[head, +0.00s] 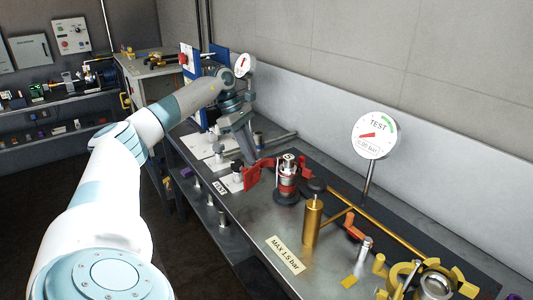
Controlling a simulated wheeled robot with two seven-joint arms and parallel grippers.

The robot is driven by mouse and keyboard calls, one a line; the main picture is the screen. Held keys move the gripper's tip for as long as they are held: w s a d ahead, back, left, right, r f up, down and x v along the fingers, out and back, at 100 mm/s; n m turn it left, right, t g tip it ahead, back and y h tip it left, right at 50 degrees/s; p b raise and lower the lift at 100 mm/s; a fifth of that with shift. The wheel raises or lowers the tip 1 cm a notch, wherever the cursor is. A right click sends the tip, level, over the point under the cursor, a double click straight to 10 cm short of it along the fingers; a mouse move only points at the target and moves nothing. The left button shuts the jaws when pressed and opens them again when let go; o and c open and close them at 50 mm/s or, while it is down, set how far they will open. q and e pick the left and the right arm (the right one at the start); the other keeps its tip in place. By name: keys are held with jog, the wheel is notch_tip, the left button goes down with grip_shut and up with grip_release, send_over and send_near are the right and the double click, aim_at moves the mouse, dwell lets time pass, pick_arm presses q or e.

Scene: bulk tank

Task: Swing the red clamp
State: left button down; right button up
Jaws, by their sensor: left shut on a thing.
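The red clamp (252,178) sits at the middle of the bench around a metal coupling (288,164) with a dark round base. One red part reaches left from the coupling, and more red shows at its right side. My left gripper (249,159) comes down from the upper left with its fingertips at the left red part. It is shut on that part of the red clamp; the fingertips partly hide the contact. My right gripper is not in view.
A brass cylinder with a black knob (312,220) stands right of the coupling, near a yellow pipe (375,223). A TEST gauge (375,136) rises behind. A sign (285,254) marked MAX 1.5 bar lies in front. Yellow fittings (405,272) fill the lower right.

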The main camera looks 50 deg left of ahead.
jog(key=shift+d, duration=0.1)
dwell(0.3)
pick_arm(q)
jog(key=c, duration=1.7)
grip_release()
jog(key=shift+r, duration=0.15)
